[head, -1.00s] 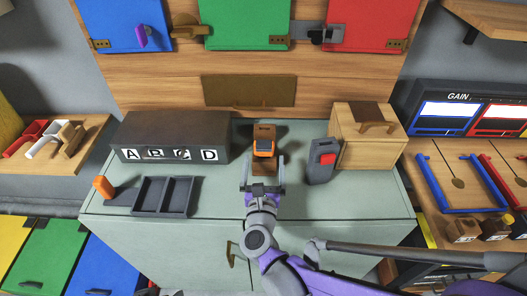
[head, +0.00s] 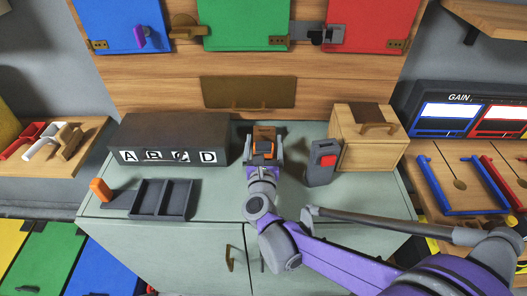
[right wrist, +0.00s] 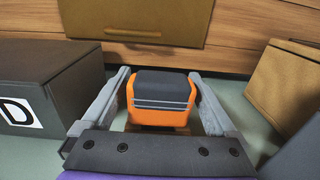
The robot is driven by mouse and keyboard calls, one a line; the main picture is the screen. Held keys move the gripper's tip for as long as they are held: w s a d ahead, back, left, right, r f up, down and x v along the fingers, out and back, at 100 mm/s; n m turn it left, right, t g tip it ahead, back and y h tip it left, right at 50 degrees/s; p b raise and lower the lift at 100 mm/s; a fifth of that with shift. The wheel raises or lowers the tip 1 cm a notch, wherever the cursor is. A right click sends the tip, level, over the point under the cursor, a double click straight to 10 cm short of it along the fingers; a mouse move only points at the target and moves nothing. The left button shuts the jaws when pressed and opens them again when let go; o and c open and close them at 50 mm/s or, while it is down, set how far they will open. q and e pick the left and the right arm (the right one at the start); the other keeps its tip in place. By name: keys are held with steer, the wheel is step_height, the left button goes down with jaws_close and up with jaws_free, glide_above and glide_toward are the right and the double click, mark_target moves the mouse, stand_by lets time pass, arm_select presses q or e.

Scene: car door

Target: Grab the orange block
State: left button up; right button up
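The orange block (right wrist: 160,103), with a dark top, stands near the back of the grey-green worktop; in the head view (head: 264,150) my right gripper partly covers it. It sits on or in front of a small brown wooden piece (head: 264,132). My right gripper (head: 264,155) is open, with one finger on each side of the block. In the right wrist view (right wrist: 165,98) gaps show between the fingers and the block's sides. My left gripper is not in view.
A dark box marked A to D (head: 165,142) stands left of the gripper. A grey device with a red part (head: 323,163) and a wooden box (head: 366,140) stand to the right. A dark divided tray (head: 162,198) lies front left.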

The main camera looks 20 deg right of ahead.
steer(key=c, duration=1.2)
